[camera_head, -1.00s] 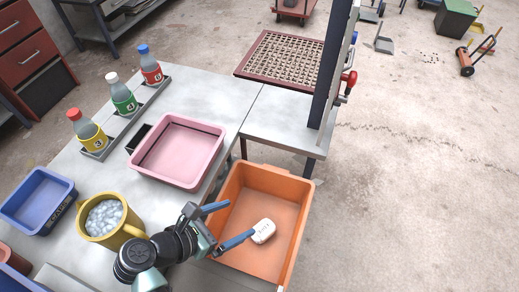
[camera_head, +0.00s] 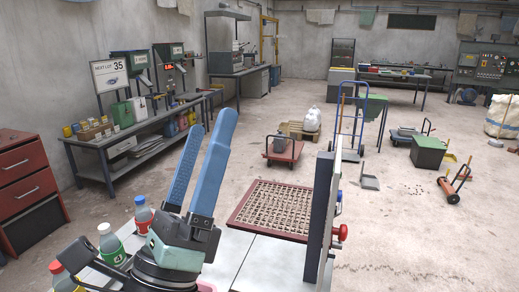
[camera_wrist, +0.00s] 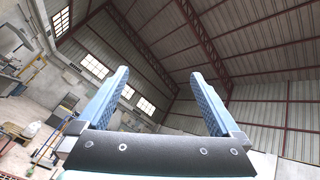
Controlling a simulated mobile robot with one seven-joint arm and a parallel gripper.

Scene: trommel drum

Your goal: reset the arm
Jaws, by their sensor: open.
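My gripper (camera_head: 203,160) is raised in the lower middle of the head view, with its two blue fingers pointing up. The fingers stand apart with nothing between them. In the wrist view my gripper (camera_wrist: 160,95) is also open and empty, facing the roof and high windows. Part of the bench (camera_head: 252,250) shows behind and below my arm. My arm hides much of the bench top.
Bottles with a red cap (camera_head: 62,277), a white cap (camera_head: 110,243) and a blue cap (camera_head: 143,212) stand left of my arm. A brown mesh screen (camera_head: 268,207) and a dark upright post (camera_head: 318,215) are to the right. Open floor (camera_head: 400,235) lies beyond.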

